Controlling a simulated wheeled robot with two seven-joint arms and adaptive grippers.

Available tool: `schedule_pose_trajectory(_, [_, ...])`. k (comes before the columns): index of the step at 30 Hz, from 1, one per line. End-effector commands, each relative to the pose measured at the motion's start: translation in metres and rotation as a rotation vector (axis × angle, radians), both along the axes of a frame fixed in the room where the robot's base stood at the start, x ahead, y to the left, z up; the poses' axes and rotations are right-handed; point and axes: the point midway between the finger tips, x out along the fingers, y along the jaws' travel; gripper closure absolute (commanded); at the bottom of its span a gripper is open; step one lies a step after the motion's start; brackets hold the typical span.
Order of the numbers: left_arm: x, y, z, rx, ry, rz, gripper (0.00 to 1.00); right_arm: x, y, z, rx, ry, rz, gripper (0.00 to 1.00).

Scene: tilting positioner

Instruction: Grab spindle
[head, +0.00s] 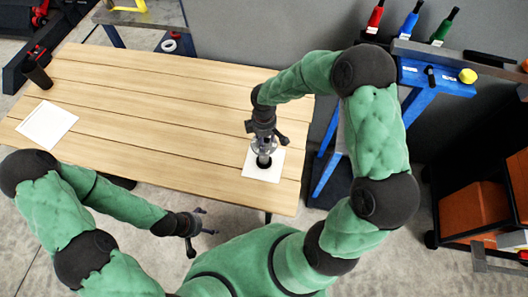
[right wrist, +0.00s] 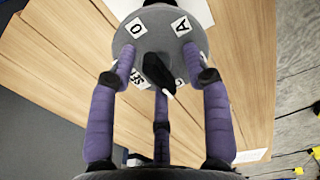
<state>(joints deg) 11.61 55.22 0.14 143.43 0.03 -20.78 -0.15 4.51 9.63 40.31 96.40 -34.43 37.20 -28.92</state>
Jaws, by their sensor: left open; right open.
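The spindle (head: 264,160) shows in the head view as a small grey and dark piece over a white square on the wooden table, partly hidden by my right gripper. In the right wrist view I see a grey disc (right wrist: 203,57) with white lettered labels and a black knob (right wrist: 157,70) at its middle. My right gripper (head: 264,138) is open above it, pointing down. In the right wrist view its purple fingers (right wrist: 158,62) are spread around the disc; I cannot tell whether they touch it. My left gripper (head: 197,225) is open and empty, off the table's front edge.
The wooden table (head: 170,110) is mostly clear. A white sheet (head: 47,125) and a dark cup (head: 37,73) are at its left. A blue stand (head: 425,77) with coloured bottles behind it is at the right, near an orange drawer unit (head: 475,205).

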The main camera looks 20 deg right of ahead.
Motion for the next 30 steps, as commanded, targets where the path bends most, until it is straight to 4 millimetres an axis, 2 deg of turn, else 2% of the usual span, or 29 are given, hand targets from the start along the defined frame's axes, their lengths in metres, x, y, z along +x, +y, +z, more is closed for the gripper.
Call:
schedule_pose_trajectory(6, [0.0,0.0,0.0,0.0,0.0,0.0,0.15,0.0,0.0,-0.001,0.0,-0.001,-0.001,0.51])
schedule_pose_trajectory(11, [0.0,0.0,0.0,0.0,0.0,0.0,0.15,0.0,0.0,-0.001,-0.001,-0.001,-0.001,0.96])
schedule_pose_trajectory(12, [0.0,0.0,0.0,0.0,0.0,0.0,0.15,0.0,0.0,-0.001,0.0,0.0,-0.001,1.0])
schedule_pose_trajectory(23, [0.0,0.0,0.0,0.0,0.0,0.0,0.15,0.001,0.0,0.001,0.0,-0.004,-0.001,1.0])
schedule_pose_trajectory(30, [0.0,0.0,0.003,0.0,0.0,0.0,0.15,0.002,-0.001,0.019,0.0,-0.005,-0.002,1.0])
